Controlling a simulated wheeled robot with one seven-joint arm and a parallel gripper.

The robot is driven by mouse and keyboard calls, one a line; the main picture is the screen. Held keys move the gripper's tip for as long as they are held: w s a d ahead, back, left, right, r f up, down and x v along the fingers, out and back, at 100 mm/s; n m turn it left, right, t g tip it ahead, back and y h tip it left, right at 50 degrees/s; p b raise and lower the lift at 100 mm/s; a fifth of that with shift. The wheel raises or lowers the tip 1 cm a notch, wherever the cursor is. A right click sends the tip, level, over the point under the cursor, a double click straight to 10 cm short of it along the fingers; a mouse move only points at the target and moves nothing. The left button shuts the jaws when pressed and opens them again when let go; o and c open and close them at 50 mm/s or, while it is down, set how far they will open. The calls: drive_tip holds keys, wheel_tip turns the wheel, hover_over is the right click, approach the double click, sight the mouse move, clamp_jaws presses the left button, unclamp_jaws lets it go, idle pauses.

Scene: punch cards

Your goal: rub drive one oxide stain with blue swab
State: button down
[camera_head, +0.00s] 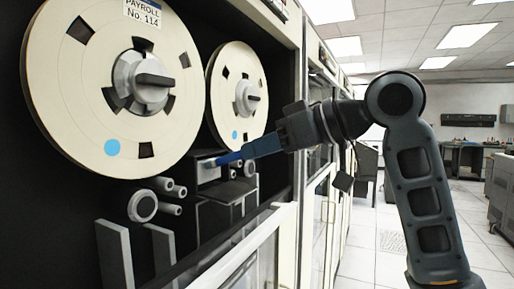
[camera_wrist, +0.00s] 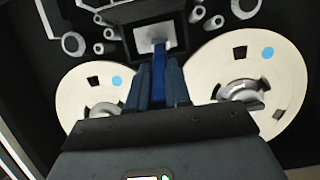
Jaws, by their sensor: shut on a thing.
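My gripper (camera_head: 272,143) is shut on a blue swab (camera_head: 236,155), which points left toward the tape drive. The swab's end is at or very near a small grey metal head block (camera_head: 206,170) below and between the two reels. In the wrist view the swab (camera_wrist: 159,82) stands between the blue fingers of my gripper (camera_wrist: 160,88), and its tip overlaps the light plate of the head block (camera_wrist: 150,36). I cannot tell whether the tip touches the plate. No oxide stain can be made out; the swab may hide it.
A large cream reel (camera_head: 60,110) labelled payroll and a second reel (camera_head: 222,85) flank the work area. Several rollers (camera_head: 142,206) and guides are close by. A white-framed door (camera_head: 240,250) is below the drive. The aisle (camera_head: 365,265) to the right is partly clear.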

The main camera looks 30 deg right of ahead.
drive_tip(key=w+d, duration=0.2)
drive_tip(key=shift+d+r+p, duration=0.1)
drive_tip(key=shift+d+p, duration=0.25)
drive_tip(key=shift+d, duration=0.05)
drive_tip(key=shift+a, duration=0.15)
drive_tip(key=shift+s+a+f, duration=0.9)
drive_tip(key=shift+s+a, duration=0.7)
drive_tip(key=shift+a, duration=0.55)
drive_tip(key=w+d, duration=0.1)
drive_tip(key=d, duration=0.1)
drive_tip(key=w+d, duration=0.2)
drive_tip(key=shift+w+d+p, duration=0.15)
drive_tip(key=shift+d+p, duration=0.1)
drive_tip(key=shift+p, duration=0.05)
drive_tip(key=shift+a, duration=0.1)
